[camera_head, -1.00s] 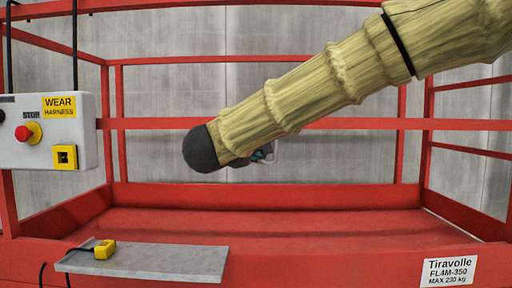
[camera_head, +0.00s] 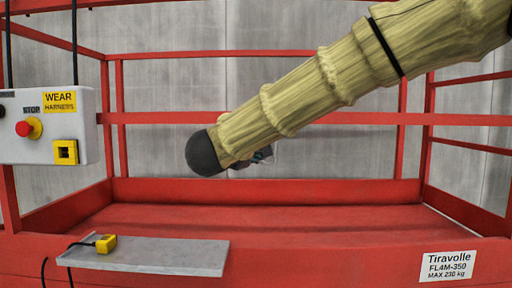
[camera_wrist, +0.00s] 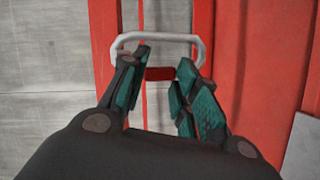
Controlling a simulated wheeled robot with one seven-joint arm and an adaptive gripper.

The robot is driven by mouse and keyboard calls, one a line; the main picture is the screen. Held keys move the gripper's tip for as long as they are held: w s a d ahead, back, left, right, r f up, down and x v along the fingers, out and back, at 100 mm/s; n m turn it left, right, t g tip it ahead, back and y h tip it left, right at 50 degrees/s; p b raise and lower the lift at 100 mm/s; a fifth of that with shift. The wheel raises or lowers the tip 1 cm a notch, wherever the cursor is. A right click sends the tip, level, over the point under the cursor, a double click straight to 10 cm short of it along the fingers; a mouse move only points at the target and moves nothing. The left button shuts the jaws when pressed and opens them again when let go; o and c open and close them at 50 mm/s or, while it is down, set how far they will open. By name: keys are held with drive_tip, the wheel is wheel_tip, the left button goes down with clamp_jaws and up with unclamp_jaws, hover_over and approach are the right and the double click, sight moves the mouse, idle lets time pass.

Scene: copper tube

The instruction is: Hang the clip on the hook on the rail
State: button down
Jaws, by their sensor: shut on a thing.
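A silver-grey ring-shaped clip (camera_wrist: 160,37) shows at the fingertips in the wrist view, with its rounded far end beyond them. My gripper (camera_wrist: 163,68) is shut on the clip, its teal-padded fingers on either side. In the head view my gripper (camera_head: 262,156) shows only as a small dark bit below my sleeved arm, and the clip cannot be made out. The red rail (camera_head: 160,118) runs across behind my arm. I cannot make out the hook clearly; a small pale bit (camera_head: 223,117) shows at the rail just above my arm.
A grey control box (camera_head: 45,125) with a red stop button hangs at left. A grey shelf (camera_head: 150,257) at front left carries a yellow block (camera_head: 106,244) with a black cord. The red platform floor (camera_head: 260,219) is clear.

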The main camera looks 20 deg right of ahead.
drive_tip(key=c, duration=1)
unclamp_jaws()
drive_tip(key=shift+d+f, duration=0.1)
drive_tip(key=shift+f, duration=0.05)
drive_tip(key=v, duration=1.2)
